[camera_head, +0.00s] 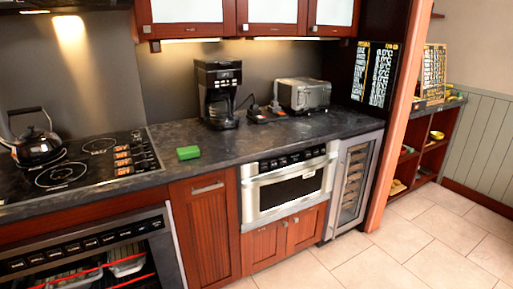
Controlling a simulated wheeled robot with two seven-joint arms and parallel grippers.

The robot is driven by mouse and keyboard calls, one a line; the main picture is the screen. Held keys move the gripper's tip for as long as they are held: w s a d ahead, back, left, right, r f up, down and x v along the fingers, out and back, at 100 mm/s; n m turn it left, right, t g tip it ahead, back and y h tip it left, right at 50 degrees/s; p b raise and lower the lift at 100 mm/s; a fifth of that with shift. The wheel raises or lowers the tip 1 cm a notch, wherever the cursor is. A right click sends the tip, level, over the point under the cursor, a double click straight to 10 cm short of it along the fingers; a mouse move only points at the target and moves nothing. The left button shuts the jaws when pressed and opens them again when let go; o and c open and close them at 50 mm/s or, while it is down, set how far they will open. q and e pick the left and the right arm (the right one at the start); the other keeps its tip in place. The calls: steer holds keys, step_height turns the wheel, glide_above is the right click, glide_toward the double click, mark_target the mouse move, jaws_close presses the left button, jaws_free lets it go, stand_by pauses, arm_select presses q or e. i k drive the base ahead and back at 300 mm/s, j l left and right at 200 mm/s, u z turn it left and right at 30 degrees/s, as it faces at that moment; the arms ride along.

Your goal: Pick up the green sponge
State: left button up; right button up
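A small green sponge (188,153) lies flat on the dark stone counter (232,146). It is just right of the cooktop (77,163), near the counter's front edge and above a red wooden cabinet door. Nothing touches or covers it. Neither of my grippers shows in the head view. The microwave drawer (293,182) is built in under the counter to the right of the sponge, and its front looks shut.
A black coffee maker (218,95) and a silver toaster (302,94) stand at the counter's back. A black kettle (35,143) sits on the cooktop. The oven (93,260) below holds trays. The tiled floor (400,245) at right is clear.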

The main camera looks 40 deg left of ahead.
mark_target(193, 152)
steer(key=i+l+z, duration=0.1)
steer(key=i+z, duration=0.3)
steer(key=i, duration=0.35)
steer(key=i+u, duration=0.5)
steer(key=i+l+u, duration=0.1)
steer(key=i+u, duration=0.2)
steer(key=u, duration=0.2)
steer(key=i+u, duration=0.15)
steer(key=u, duration=0.35)
steer(key=i+u, duration=0.15)
steer(key=u, duration=0.35)
steer(key=i+l+u, duration=0.1)
steer(key=u, duration=0.4)
steer(key=i+l+u, duration=0.2)
steer(key=u, duration=0.3)
steer(key=i+l+u, duration=0.1)
steer(key=u, duration=0.4)
